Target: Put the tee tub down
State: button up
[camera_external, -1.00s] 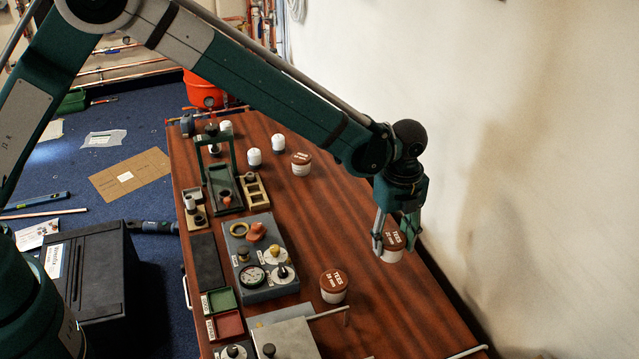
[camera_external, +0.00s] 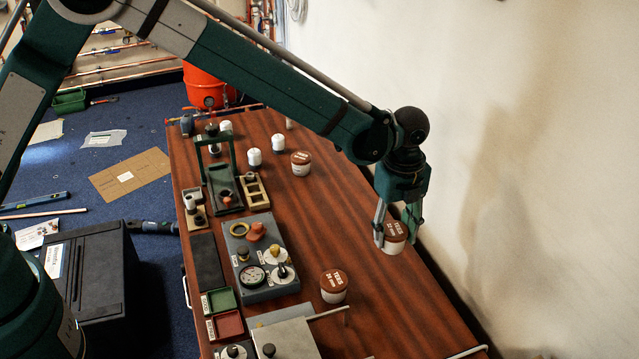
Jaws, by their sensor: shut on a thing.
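My gripper (camera_external: 397,233) is at the right side of the wooden table, pointing down. It is shut on a tee tub (camera_external: 394,243), a small white tub with a brown lid and white lettering. The tub is upright and low over the table; I cannot tell whether its base touches the wood. A second tub with a brown lid marked as tees (camera_external: 334,286) stands on the table to the lower left. A third brown-lidded tub (camera_external: 301,163) stands farther back.
The wooden table (camera_external: 375,310) is bare around the held tub. A grey gauge panel (camera_external: 265,270), a dark green press frame (camera_external: 224,180) and small red and green trays (camera_external: 225,324) line the left side. A wall is close on the right.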

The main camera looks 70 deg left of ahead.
jog(key=shift+a, duration=0.1)
jog(key=s+a+b, duration=0.2)
jog(key=s+a, duration=0.2)
jog(key=a, duration=1.3)
jog(key=s+a+n+b, duration=0.1)
jog(key=s+a, duration=0.3)
jog(key=a, duration=1.3)
jog(key=shift+r+b, duration=0.2)
jog(key=shift+b, duration=0.15)
jog(key=shift+f+b, duration=0.7)
jog(key=shift+f, duration=2.45)
jog(key=shift+f+b, duration=0.5)
jog(key=shift+f, duration=1.4)
jog(key=shift+f, duration=0.15)
